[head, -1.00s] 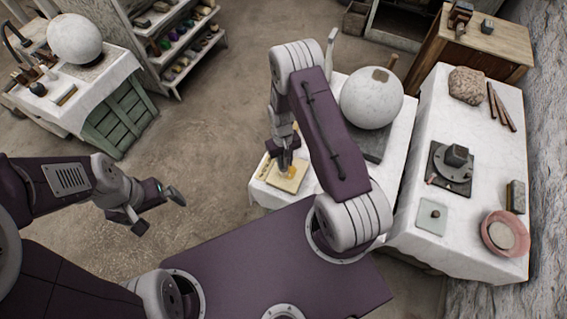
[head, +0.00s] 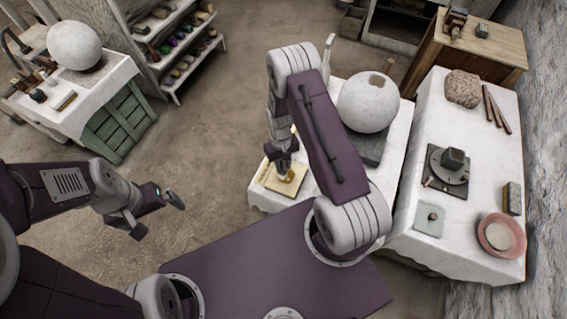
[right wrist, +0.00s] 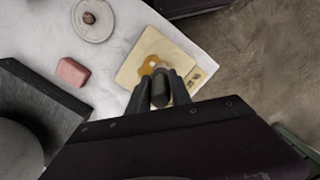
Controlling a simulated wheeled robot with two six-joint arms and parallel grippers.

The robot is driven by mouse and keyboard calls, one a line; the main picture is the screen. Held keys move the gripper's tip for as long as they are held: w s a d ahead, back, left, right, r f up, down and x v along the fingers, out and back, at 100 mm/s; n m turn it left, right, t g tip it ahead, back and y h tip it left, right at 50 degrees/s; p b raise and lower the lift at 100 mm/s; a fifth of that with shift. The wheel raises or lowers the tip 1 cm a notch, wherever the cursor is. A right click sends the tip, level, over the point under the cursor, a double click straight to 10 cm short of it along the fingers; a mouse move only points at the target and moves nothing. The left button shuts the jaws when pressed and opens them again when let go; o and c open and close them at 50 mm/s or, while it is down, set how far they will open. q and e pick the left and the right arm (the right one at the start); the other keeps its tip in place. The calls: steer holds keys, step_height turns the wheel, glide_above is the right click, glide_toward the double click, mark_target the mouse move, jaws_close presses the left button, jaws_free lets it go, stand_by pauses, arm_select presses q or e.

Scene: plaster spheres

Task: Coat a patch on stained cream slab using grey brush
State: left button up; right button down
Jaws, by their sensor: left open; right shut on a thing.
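The stained cream slab (head: 270,184) lies flat at the front left of the white-covered table in the head view. It also shows in the right wrist view (right wrist: 140,67), with an amber stain (right wrist: 150,65) and small dark marks near one edge. My right gripper (head: 283,160) is above the slab, shut on the grey brush (right wrist: 160,88), whose handle shows between the fingers (right wrist: 161,90). The brush's tip is over or at the stain; contact is hard to tell. My left gripper (head: 158,215) is open and empty over the floor, left of the table.
A plaster sphere (head: 367,103) stands on a dark base behind my right arm. A pink block (right wrist: 71,72) and a round pale lidded thing (right wrist: 93,19) lie near the slab. A second white table (head: 424,180) with tools stands right.

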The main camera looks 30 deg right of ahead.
steer(key=shift+f+b, duration=0.45)
steer(key=shift+f, duration=0.25)
stand_by(0.3)
steer(key=shift+s+a+r+p, duration=0.15)
steer(key=shift+s+a+p, duration=0.05)
steer(key=shift+a+p, duration=0.1)
steer(key=shift+s+a, duration=0.25)
steer(key=shift+f, duration=0.2)
